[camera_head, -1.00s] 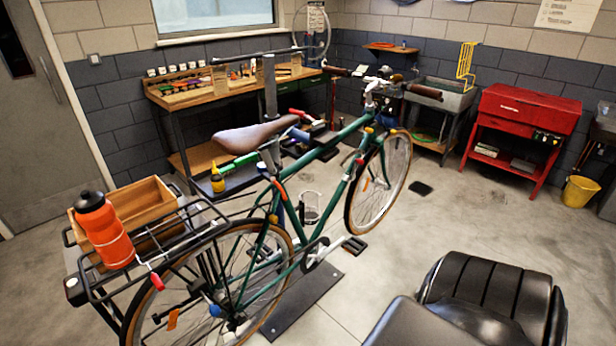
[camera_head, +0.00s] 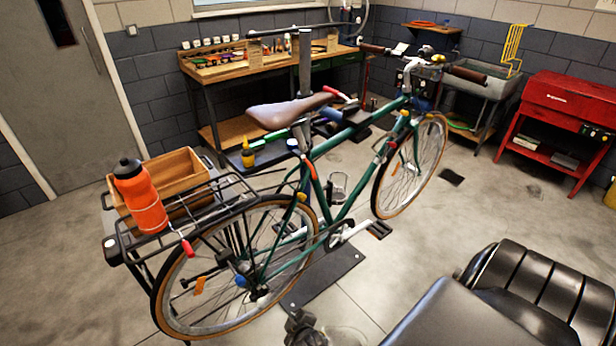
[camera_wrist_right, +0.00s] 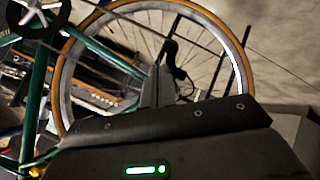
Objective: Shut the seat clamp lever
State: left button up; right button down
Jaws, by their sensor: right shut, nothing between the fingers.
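The green bicycle (camera_head: 347,205) stands upright on a dark floor plate (camera_head: 325,280), its brown saddle (camera_head: 290,110) on the seat post. The seat clamp area (camera_head: 303,150) is below the saddle; I cannot clearly make out the lever or its position there. My right gripper (camera_head: 300,325) is at the bottom of the head view, low near the rear wheel and well below the saddle. In the right wrist view its fingers (camera_wrist_right: 158,85) are shut and empty, in front of a tan-tyred wheel (camera_wrist_right: 238,60). My left gripper is not in view.
A rear rack (camera_head: 225,200) carries a wooden box (camera_head: 190,170) and orange bottle (camera_head: 140,195). A workbench (camera_head: 215,72) stands behind, a red cabinet (camera_head: 565,105) at the right.

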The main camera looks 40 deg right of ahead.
jog(key=w+d+r+t+h, duration=0.15)
jog(key=w+r, duration=0.35)
jog(key=r, duration=0.5)
jog(key=w+d+r+t+h, duration=0.15)
jog(key=w+r, duration=0.35)
jog(key=r, duration=0.5)
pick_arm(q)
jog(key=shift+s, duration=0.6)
pick_arm(e)
jog(key=s+d+r+m+h, duration=0.1)
jog(key=d+r+m+h, duration=0.1)
jog(key=r, duration=1)
jog(key=s+d+r+m+t+h, duration=0.1)
jog(key=s+d+r+m+h, duration=0.1)
jog(key=r, duration=1)
jog(key=shift+d+r+h, duration=0.25)
jog(key=shift+d+h, duration=0.45)
jog(key=shift+d, duration=0.25)
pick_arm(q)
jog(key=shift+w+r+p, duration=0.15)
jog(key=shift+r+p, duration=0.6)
pick_arm(e)
jog(key=w+d+f, duration=0.3)
jog(key=w+d, duration=0.3)
jog(key=d, duration=0.3)
jog(key=shift+w, duration=0.4)
